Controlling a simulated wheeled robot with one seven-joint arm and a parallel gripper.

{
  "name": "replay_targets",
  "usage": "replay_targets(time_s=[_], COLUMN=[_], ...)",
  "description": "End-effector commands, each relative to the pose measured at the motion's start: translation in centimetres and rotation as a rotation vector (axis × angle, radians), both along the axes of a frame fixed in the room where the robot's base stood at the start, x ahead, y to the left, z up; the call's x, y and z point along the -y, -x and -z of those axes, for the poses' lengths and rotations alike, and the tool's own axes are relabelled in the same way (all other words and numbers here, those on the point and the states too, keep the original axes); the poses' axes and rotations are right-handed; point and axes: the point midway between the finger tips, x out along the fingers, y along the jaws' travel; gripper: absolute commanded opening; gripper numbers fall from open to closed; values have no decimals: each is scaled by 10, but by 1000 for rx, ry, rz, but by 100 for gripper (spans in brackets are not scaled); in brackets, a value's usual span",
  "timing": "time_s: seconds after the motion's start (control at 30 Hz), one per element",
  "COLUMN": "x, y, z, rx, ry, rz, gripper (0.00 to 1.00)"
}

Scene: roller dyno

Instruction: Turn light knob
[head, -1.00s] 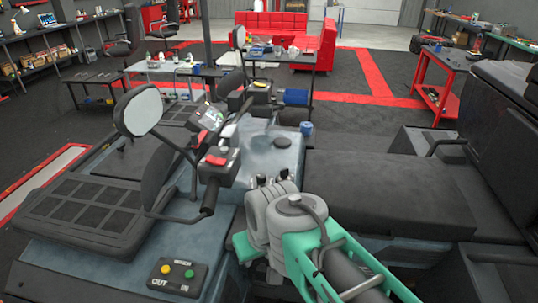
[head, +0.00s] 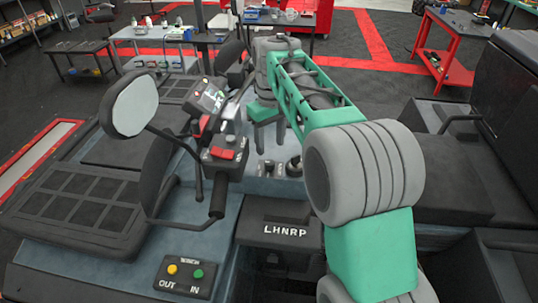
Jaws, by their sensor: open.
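Two small dark knobs stand on the blue-grey dash behind the handlebar in the head view, a left one (head: 268,168) and a right one (head: 294,167). I cannot tell from their markings which is the light knob. My gripper (head: 269,150) hangs fingers-down just above and behind these knobs, near the handlebar. Its dark fingers are apart with nothing visible between them. The fingertips are small in the picture, so I cannot tell whether they touch anything.
The handlebar grip (head: 217,200) with red switches (head: 222,154) and a round mirror (head: 130,105) stand left of my gripper. A black LHNRP shifter panel (head: 290,233) is in front. A winch switch box (head: 186,276) sits front left. A black seat (head: 440,185) is right.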

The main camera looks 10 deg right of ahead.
Motion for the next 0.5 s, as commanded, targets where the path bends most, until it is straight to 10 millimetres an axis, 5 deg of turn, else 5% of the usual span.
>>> replay_targets(time_s=[0.17,0.5], x=[0,-1], y=[-9,-9], z=[9,68], rx=[-17,-14], ry=[0,0], rz=[-20,-20], gripper=[51,51])
